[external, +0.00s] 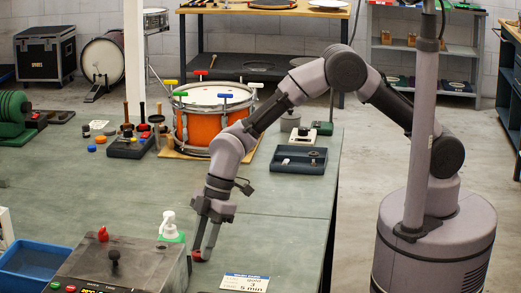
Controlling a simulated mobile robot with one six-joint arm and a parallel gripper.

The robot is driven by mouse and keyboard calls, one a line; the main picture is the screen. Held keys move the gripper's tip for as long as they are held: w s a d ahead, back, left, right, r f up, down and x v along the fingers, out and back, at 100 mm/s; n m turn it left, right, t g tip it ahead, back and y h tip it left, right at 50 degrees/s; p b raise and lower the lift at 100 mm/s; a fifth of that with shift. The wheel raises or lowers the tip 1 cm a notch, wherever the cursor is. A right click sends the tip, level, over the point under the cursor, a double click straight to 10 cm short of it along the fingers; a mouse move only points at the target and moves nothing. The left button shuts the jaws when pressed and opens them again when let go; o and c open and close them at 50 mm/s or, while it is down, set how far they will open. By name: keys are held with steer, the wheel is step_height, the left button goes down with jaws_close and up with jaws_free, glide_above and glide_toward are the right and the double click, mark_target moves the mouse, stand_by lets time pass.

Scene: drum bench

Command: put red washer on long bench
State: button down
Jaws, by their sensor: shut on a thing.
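My gripper (206,254) points down at the front of the long bench (285,213), which has a grey-green top. Its fingers are shut on a small red piece, the red washer (197,256), at the fingertips. The washer is at or just above the bench top, beside the grey control box. I cannot tell whether it touches the bench, and the fingers hide part of it.
A grey control box (130,262) with knobs and a blue bin (30,262) stand at front left. A pump bottle (169,226) stands behind the box; a white label card (245,282) lies right of my gripper. An orange drum (205,115) and blue tray (300,160) stand further back. The bench middle is clear.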

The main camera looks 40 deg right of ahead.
steer(key=shift+r, duration=0.1)
steer(key=shift+f, duration=0.25)
steer(key=c, duration=1.1)
jaws_free()
steer(key=shift+r, duration=0.15)
